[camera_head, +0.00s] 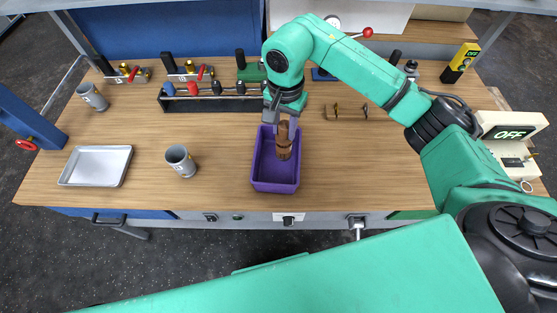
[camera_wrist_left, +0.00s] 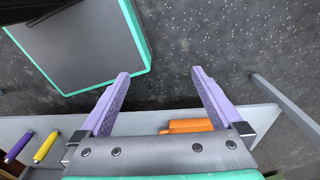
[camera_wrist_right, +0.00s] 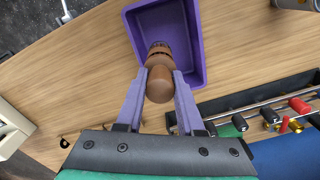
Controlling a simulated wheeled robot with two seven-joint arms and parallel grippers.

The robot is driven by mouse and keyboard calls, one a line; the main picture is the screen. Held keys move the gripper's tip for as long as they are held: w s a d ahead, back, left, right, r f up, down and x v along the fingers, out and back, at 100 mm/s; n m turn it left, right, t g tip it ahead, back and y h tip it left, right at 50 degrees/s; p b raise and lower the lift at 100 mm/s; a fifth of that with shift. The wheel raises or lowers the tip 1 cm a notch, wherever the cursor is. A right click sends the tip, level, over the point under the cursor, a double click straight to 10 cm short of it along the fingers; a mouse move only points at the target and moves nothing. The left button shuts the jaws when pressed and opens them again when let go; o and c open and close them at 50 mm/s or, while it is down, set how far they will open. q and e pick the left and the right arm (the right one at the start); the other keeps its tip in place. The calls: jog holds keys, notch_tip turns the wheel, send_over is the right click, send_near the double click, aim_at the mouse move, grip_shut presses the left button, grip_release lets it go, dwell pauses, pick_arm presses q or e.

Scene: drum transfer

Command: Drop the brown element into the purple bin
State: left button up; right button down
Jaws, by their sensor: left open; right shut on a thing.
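The brown element (camera_head: 284,142) is a rounded wooden piece with a narrower middle. My right gripper (camera_head: 283,124) is shut on its upper end and holds it over the purple bin (camera_head: 275,186). In the right wrist view the brown element (camera_wrist_right: 159,82) sits between the fingertips of my right gripper (camera_wrist_right: 160,80). Its far end overlaps the inside of the purple bin (camera_wrist_right: 197,40); I cannot tell if it touches the floor of the bin. My left gripper (camera_wrist_left: 160,80) is open and empty, above dark floor beside a grey surface, and is not seen in the head view.
A grey mug (camera_head: 181,161) and a metal tray (camera_head: 96,166) stand left of the bin. A wooden block with pegs (camera_head: 345,112) lies at the back right. The table right of the bin is clear.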

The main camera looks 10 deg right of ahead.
jog(key=shift+w+f, duration=0.25)
jog(key=shift+f, duration=0.2)
jog(key=shift+w, duration=0.15)
jog(key=c, duration=0.9)
grip_release()
jog(key=o, duration=0.5)
jog(key=shift+s, duration=0.2)
jog(key=shift+c, duration=0.2)
pick_arm(q)
jog(key=shift+w+d+f, duration=0.1)
jog(key=shift+w+f, duration=0.05)
jog(key=shift+w, duration=0.9)
pick_arm(e)
jog(key=shift+w+r, duration=0.1)
notch_tip(320, 180, up, 5)
jog(key=shift+b, duration=1.05)
pick_arm(q)
jog(key=shift+s+f+p, duration=0.1)
jog(key=shift+f+p, duration=0.2)
jog(key=shift+f, duration=0.35)
pick_arm(e)
notch_tip(320, 180, up, 9)
jog(key=shift+r, duration=0.2)
